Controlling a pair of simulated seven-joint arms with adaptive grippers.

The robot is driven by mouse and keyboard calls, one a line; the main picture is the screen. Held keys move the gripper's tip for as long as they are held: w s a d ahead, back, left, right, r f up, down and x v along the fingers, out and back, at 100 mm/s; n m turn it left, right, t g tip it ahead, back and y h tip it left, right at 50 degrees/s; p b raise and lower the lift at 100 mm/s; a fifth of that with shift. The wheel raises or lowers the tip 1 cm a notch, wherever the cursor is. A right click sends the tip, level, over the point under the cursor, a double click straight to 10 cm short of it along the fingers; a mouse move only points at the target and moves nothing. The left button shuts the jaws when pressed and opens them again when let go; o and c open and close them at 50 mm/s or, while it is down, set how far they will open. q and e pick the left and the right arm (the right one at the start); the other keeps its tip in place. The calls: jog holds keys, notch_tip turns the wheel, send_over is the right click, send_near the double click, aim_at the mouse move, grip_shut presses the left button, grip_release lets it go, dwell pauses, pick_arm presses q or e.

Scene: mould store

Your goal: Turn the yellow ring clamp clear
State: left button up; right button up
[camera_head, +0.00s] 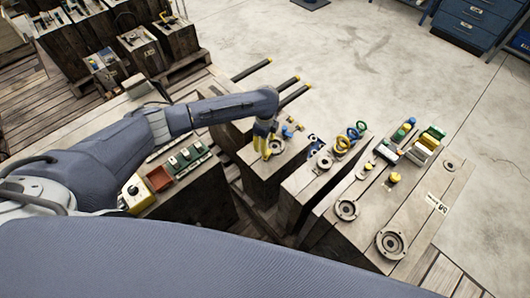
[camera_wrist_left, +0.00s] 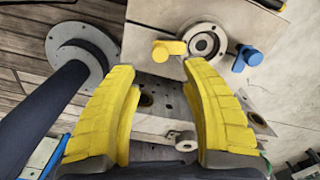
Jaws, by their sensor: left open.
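In the left wrist view a small yellow clamp (camera_wrist_left: 170,48) sits at the left edge of a round metal ring (camera_wrist_left: 204,42) on a pale block face. A blue clamp (camera_wrist_left: 248,57) sits at the ring's lower right. My left gripper (camera_wrist_left: 161,78) is open and empty, its yellow fingers apart just short of the yellow clamp, which shows between and beyond the tips. In the head view my left gripper (camera_head: 265,150) hangs over the block (camera_head: 262,172); the blue clamp (camera_head: 288,131) shows beside it, and I cannot make out the yellow clamp there. My right gripper is not in view.
More blocks stand to the right, with yellow (camera_head: 343,146) and blue loops and a flanged ring (camera_head: 391,243). A dark post (camera_wrist_left: 60,95) rises from a flange beside the left finger.

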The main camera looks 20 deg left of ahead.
aim_at(267, 154)
pick_arm(q)
notch_tip(267, 154, down, 7)
jog(key=shift+f, duration=0.2)
jog(key=shift+o, duration=0.2)
grip_shut()
dwell(0.5)
